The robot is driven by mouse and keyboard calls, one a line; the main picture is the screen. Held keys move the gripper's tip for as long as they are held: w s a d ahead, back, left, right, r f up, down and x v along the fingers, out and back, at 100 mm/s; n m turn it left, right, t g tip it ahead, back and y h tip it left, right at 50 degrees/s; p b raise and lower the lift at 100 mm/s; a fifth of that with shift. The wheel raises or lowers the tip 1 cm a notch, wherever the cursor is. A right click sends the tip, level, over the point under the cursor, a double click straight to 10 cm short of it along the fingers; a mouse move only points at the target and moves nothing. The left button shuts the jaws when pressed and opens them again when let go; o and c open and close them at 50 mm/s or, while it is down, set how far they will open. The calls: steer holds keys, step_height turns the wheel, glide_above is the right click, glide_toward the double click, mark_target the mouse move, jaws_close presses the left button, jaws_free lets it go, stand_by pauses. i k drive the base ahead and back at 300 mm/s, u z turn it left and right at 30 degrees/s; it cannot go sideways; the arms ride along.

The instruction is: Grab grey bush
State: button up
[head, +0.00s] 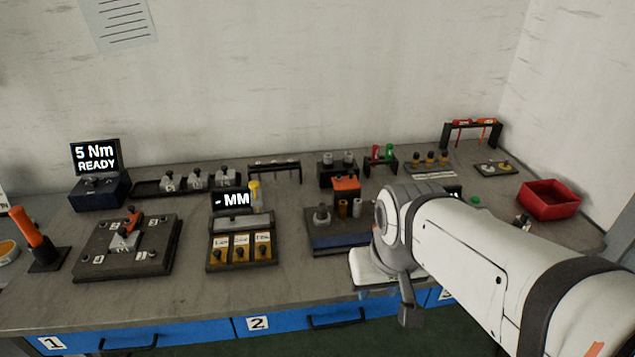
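Small grey cylinders that look like bushes stand in two places. A pair of grey bushes (348,157) stands on a black block (338,174) at the back middle. I cannot tell which one is the task's grey bush. My gripper (410,312) hangs at the bench's front edge, right of the fixture. Only a dark part of it shows below my white wrist, so its opening and anything in it cannot be seen.
My arm covers the bench's right front. A red bin (549,199) stands at the right, and a black rack (471,133) at the back right. A digital gauge box (241,240) and a clamp plate (126,247) stand left. The front strip of bench (190,295) is clear.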

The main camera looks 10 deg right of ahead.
mark_target(321, 212)
steer(key=u, duration=0.15)
steer(key=i, duration=0.85)
steer(key=z, duration=0.05)
